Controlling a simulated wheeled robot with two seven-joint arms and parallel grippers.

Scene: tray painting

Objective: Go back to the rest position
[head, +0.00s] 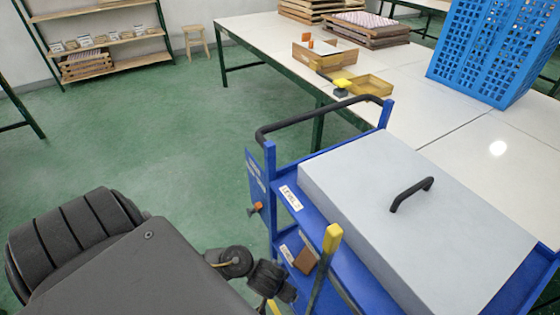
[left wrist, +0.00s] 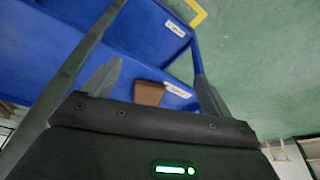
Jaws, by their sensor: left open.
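My left arm (head: 120,255) comes in at the lower left of the head view and reaches toward the side of the blue cart. The fingers of my left gripper (left wrist: 157,75) show in the left wrist view, spread apart with nothing held between them. Behind the gap, a brown block (left wrist: 149,93) lies on a blue shelf; it also shows in the head view (head: 305,260). My right gripper is not in view.
The blue cart (head: 318,205) with a grey, black-handled lid (head: 365,180) stands close at the right. A yellow-tipped bar (head: 331,242) rises beside it. A white table (head: 405,125) holds a blue crate (head: 490,50) and trays (head: 370,86). Green floor (head: 165,140) is clear at the left.

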